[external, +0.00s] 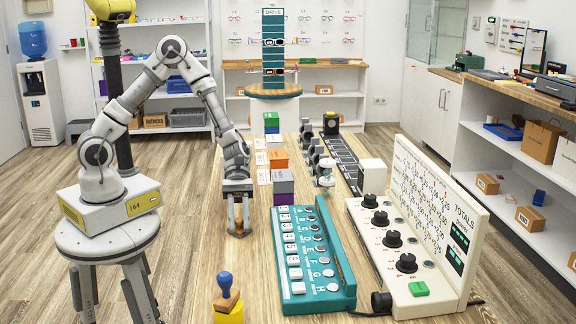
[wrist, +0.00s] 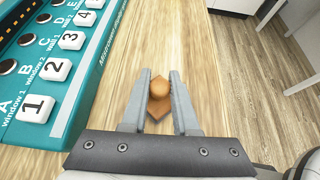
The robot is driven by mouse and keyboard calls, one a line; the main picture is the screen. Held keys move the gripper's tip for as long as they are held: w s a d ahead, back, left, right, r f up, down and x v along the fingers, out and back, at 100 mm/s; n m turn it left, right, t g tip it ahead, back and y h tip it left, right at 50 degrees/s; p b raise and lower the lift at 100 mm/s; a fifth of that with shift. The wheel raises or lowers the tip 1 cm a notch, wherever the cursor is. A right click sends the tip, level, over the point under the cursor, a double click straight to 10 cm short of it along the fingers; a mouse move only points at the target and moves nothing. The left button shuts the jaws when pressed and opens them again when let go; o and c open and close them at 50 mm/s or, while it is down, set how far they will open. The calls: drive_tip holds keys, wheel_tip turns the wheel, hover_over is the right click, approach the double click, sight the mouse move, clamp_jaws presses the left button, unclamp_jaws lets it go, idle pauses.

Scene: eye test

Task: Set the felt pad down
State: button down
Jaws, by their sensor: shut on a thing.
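My gripper (wrist: 158,98) points down and is shut on a small brown thing with a round knob and an angular base, which I take to be the felt pad (wrist: 159,110). The knob sits between the two grey fingers. In the external view my gripper (external: 239,222) is over the left part of the wooden table (external: 262,300), left of the teal panel. Only a little brown of the felt pad shows there at the fingertips. I cannot tell whether its base touches the table.
The teal panel (external: 345,293) with numbered white keys stands close to the right. A blue-knobbed stamp (external: 226,283) on a yellow block is nearer the camera. Coloured blocks (external: 283,186) stand behind. A white knob panel (external: 430,306) is farther right. Bare wood surrounds the gripper.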

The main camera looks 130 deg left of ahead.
drive_tip(key=shift+f, duration=0.2)
drive_tip(key=c, duration=0.7)
unclamp_jaws()
drive_tip(key=shift+r, duration=0.1)
